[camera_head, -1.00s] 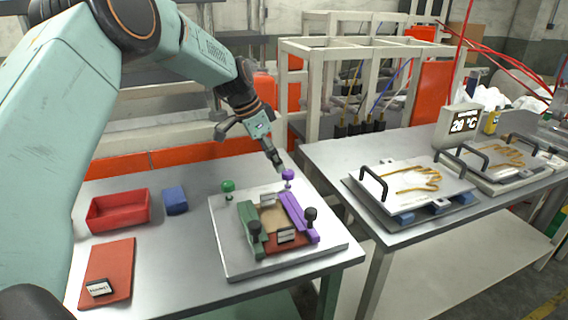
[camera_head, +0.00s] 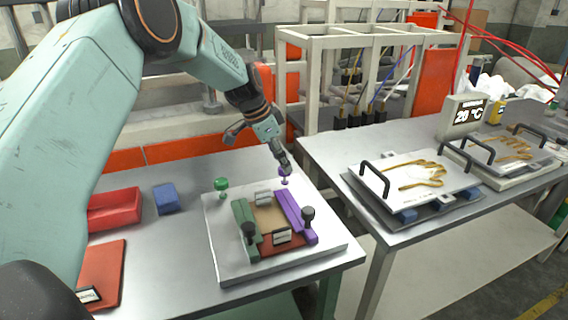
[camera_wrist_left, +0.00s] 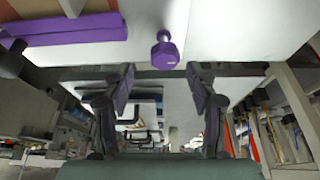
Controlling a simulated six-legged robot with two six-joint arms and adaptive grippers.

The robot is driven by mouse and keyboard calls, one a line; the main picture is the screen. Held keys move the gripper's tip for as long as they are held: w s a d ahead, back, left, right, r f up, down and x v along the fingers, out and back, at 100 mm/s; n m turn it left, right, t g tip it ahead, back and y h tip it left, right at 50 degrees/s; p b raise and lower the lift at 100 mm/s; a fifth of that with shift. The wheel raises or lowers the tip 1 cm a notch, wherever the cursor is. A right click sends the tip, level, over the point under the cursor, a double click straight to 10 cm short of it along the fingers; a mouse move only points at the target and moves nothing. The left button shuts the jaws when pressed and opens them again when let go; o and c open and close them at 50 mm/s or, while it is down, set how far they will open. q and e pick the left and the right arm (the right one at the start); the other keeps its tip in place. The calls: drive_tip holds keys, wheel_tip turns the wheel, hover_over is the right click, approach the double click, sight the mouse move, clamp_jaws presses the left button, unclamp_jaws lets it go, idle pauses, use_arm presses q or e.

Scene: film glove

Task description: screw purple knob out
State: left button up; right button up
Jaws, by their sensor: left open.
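The purple knob (camera_head: 284,171) stands at the back right of the white fixture plate (camera_head: 226,262), beside the far end of the purple bar (camera_head: 296,214). In the left wrist view the knob (camera_wrist_left: 165,52) shows large, with its stem pointing up in the picture. My left gripper (camera_head: 285,166) is right at the knob in the head view. In the left wrist view my left gripper (camera_wrist_left: 160,84) has its two fingers apart, and the knob sits between and just beyond the tips, with gaps on both sides. My right gripper is not in view.
A green knob (camera_head: 221,184) stands at the plate's back left, near the green bar (camera_head: 246,229). Black knobs (camera_head: 308,215) rise at the front. A red bin (camera_head: 113,209) and blue block (camera_head: 166,199) lie left. Another table (camera_head: 318,152) with glove plates stands right.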

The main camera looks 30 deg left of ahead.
use_arm(q)
drive_tip(key=f, duration=0.1)
drive_tip(key=w+f, duration=0.1)
drive_tip(key=shift+a+f, duration=0.3)
drive_tip(key=shift+a, duration=0.05)
drive_tip(key=shift+w+d+f, duration=0.1)
drive_tip(key=shift+w+f, duration=0.05)
drive_tip(key=shift+f, duration=0.05)
drive_tip(key=shift+s+d+r, duration=0.25)
drive_tip(key=shift+d+r, duration=0.15)
drive_tip(key=shift+d, duration=0.15)
drive_tip(key=shift+w+a+f, duration=0.2)
drive_tip(key=shift+a+f, duration=0.1)
drive_tip(key=shift+a, duration=0.2)
drive_tip(key=c, duration=0.4)
drive_tip(key=shift+c, duration=0.9)
drive_tip(key=shift+d+r, duration=0.2)
drive_tip(key=shift+d, duration=0.1)
drive_tip(key=c, duration=0.3)
drive_tip(key=shift+a, duration=0.1)
drive_tip(key=shift+c, duration=1.4)
